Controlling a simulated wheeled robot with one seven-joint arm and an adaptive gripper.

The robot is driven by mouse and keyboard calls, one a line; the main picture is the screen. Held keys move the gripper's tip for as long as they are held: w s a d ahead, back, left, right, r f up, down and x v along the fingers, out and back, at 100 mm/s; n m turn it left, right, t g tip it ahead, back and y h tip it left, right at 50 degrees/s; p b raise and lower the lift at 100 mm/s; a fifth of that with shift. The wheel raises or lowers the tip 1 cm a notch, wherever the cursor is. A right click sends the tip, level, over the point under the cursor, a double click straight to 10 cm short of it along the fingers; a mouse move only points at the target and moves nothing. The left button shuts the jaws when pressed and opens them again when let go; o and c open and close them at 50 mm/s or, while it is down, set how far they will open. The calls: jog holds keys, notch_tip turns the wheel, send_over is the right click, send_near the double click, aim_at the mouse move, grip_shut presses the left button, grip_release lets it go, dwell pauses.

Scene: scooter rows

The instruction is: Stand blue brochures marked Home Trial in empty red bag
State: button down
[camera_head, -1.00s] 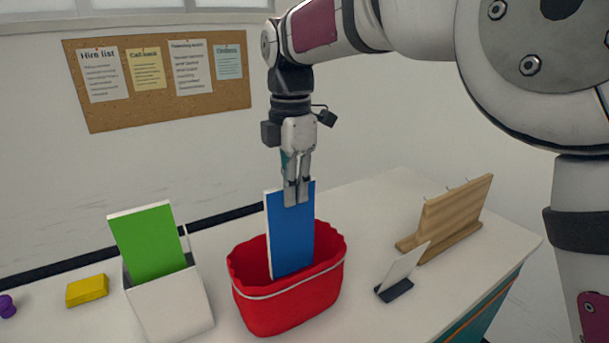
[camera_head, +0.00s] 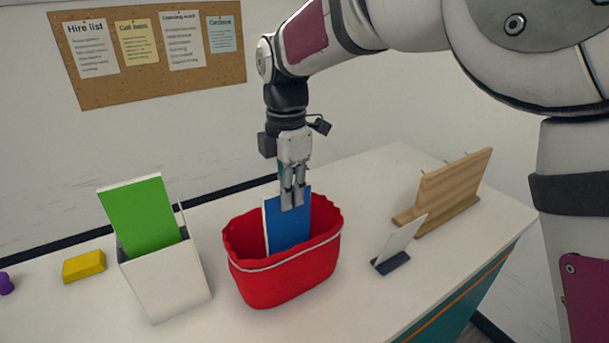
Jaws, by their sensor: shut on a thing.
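The red bag (camera_head: 285,280) stands open on the white counter, with a pale band around it below the rim. A blue brochure (camera_head: 288,228) stands nearly upright in the bag, its lower part hidden behind the front wall. My gripper (camera_head: 292,200) points down and is shut on the top edge of the blue brochure, above the bag's rim. No marking can be read on the blue face. I cannot see whether the brochure touches the bag's floor.
A white holder (camera_head: 170,282) with a green brochure (camera_head: 139,215) stands left of the bag. A yellow block (camera_head: 84,266) and a purple object (camera_head: 5,284) lie further left. A small card stand (camera_head: 399,245) and a wooden rack (camera_head: 450,190) stand right. A corkboard (camera_head: 150,55) hangs behind.

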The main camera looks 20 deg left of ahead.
aim_at(290, 213)
jog(key=shift+f+b, duration=0.9)
jog(key=shift+f, duration=1.75)
jog(key=c, duration=1.6)
grip_release()
jog(key=shift+o, duration=0.2)
jog(key=shift+r, duration=0.1)
